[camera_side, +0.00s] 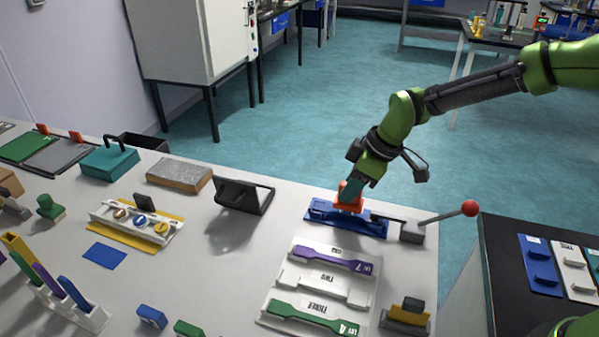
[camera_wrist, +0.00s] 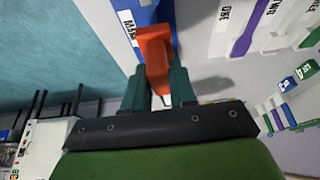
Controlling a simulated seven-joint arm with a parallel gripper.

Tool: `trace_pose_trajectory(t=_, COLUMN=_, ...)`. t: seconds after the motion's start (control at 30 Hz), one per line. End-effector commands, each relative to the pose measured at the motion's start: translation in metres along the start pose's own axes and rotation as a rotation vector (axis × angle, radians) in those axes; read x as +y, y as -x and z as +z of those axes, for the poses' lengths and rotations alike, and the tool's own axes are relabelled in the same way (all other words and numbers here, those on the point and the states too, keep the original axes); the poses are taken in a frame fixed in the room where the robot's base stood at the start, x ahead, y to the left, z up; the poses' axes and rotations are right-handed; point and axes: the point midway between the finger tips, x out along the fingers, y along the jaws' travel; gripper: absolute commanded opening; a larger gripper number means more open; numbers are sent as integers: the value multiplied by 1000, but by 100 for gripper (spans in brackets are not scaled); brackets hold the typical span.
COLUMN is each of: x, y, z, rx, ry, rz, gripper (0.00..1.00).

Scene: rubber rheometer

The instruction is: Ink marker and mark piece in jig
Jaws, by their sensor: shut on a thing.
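My gripper (camera_side: 353,188) is shut on an orange block-like tool (camera_wrist: 155,50), held between its two teal fingers. The orange tool is at the blue jig (camera_side: 372,228) at the back right of the table. In the wrist view its far end overlaps the blue jig (camera_wrist: 148,14), which has a white label. I cannot tell whether it touches the jig, or whether a piece lies under it. The rack (camera_side: 335,252) in front holds a purple dumbbell-shaped piece (camera_side: 335,257) in slot one and a green one (camera_side: 312,316) in slot three. Slot two looks white, with no coloured piece.
A lever with a red ball (camera_side: 470,208) stands just right of the jig. A black tilted stand (camera_side: 243,196) is to its left. A white holder with round discs (camera_side: 135,223) stands farther left. A dark side table (camera_side: 530,270) is at right.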

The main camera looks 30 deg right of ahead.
Motion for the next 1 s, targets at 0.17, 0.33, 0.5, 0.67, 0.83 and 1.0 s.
trace_pose_trajectory(t=0.17, x=0, y=0, z=0, rx=1, ry=0, rz=0, gripper=6)
trace_pose_trajectory(t=0.33, x=0, y=-2, z=1, rx=1, ry=0, rz=0, gripper=6)
trace_pose_trajectory(t=0.5, x=0, y=-4, z=2, rx=1, ry=0, rz=0, gripper=6)
trace_pose_trajectory(t=0.67, x=0, y=-6, z=2, rx=0, ry=0, rz=0, gripper=6)
trace_pose_trajectory(t=0.83, x=0, y=-8, z=3, rx=1, ry=0, rz=0, gripper=6)
trace_pose_trajectory(t=1.0, x=0, y=-9, z=4, rx=1, ry=0, rz=1, gripper=6)
